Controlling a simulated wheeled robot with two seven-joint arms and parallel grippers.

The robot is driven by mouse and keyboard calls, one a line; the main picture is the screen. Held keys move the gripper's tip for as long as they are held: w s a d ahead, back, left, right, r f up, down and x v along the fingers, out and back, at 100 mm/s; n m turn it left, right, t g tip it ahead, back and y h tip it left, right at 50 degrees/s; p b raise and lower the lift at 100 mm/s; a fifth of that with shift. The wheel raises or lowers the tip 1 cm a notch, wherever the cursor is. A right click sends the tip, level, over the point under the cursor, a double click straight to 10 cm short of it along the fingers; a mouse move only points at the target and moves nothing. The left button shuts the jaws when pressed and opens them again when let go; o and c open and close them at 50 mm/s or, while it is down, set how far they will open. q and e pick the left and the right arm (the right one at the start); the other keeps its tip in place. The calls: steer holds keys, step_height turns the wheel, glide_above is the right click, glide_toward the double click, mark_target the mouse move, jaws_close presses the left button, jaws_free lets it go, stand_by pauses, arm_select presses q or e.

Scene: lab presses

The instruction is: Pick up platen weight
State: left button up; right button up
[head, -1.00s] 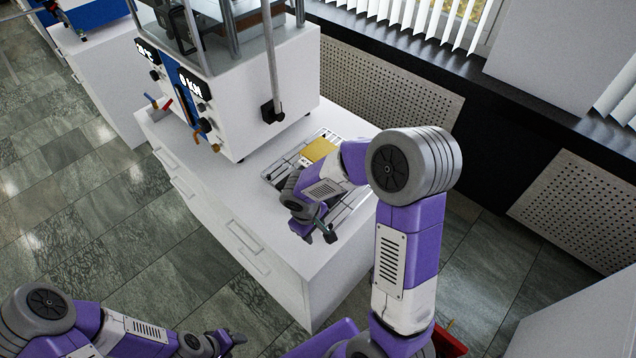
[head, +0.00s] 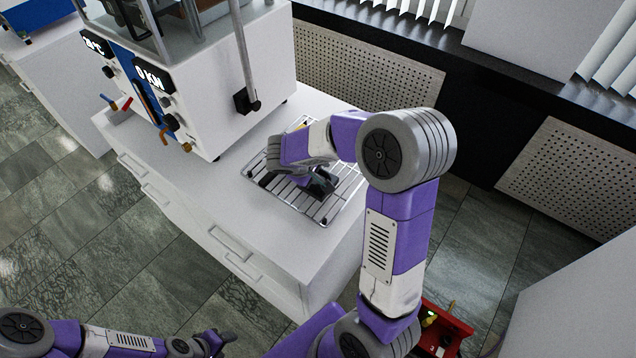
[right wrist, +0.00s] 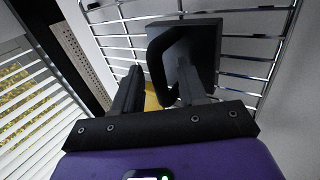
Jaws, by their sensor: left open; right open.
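The platen weight appears to be the dark square block (right wrist: 208,42) on the wire rack in the right wrist view, with a dark curved part at its left side. In the head view, a small dark patch of it seems to show beside my right gripper (head: 316,184), which partly hides it. In the right wrist view my right gripper (right wrist: 160,70) is open. Its right finger overlaps the block and its left finger lies left of it; I cannot tell whether they touch it. My left gripper (head: 218,342) is open and empty at the bottom left, away from the counter.
The wire rack (head: 335,208) lies on the white cabinet (head: 225,195). A press (head: 225,100) with displays stands behind it to the left. A yellow item (head: 301,122) shows partly behind my right arm. A red box (head: 452,322) sits low at the right. The cabinet's front top is clear.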

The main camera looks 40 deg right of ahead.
steer(key=shift+d+f, duration=0.1)
steer(key=shift+f, duration=0.1)
steer(key=shift+r, duration=0.1)
steer(key=shift+c, duration=0.2)
jaws_close()
steer(key=shift+w, duration=0.15)
steer(key=shift+r, duration=0.1)
steer(key=shift+r, duration=0.2)
step_height(320, 180, up, 10)
steer(key=p, duration=0.3)
steer(key=shift+f, duration=0.2)
